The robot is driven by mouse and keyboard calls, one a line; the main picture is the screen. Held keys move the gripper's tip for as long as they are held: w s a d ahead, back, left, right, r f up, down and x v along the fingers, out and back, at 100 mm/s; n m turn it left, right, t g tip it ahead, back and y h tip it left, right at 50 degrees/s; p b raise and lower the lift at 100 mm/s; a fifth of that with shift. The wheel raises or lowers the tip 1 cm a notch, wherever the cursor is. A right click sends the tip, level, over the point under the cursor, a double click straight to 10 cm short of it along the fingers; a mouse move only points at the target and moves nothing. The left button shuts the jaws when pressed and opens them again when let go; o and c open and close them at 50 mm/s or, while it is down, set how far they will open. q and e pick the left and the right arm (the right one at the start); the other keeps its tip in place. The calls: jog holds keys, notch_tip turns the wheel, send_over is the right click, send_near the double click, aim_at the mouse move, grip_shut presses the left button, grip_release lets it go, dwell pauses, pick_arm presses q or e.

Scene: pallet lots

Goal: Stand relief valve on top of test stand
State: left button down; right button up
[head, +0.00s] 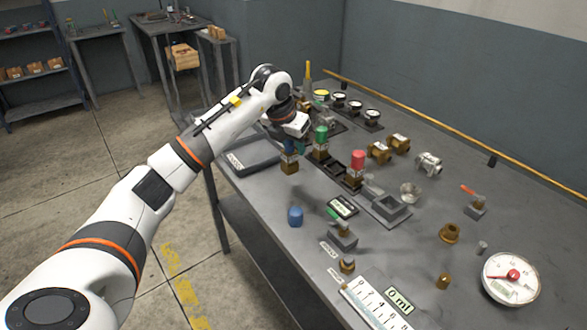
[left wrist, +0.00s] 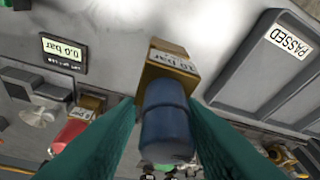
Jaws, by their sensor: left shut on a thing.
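My left gripper (head: 292,147) is shut on a relief valve (head: 290,166) with a blue cap and a square brass body, held upright near the table's left edge. In the left wrist view the teal fingers grip the blue cap (left wrist: 165,115), and the brass body (left wrist: 168,65) carries a label that seems to read 10 bar. What looks like the test stand, a grey block with a square recess (head: 390,208), stands right of the valve, beside a small display (head: 342,206) that reads 0.0 bar in the wrist view (left wrist: 64,54). My right gripper is out of view.
A dark tray (head: 262,172) marked PASSED lies left of the held valve. A green-capped valve (head: 320,142) and a red-capped valve (head: 357,165) stand in a black rack right of it.

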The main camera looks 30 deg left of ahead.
aim_at(293, 162)
pick_arm(q)
notch_tip(293, 162, down, 6)
jog(key=shift+r, duration=0.1)
dwell(0.4)
jog(key=c, duration=1.4)
grip_release()
jog(key=o, duration=0.5)
jog(key=shift+c, duration=0.2)
jog(key=v, duration=1.2)
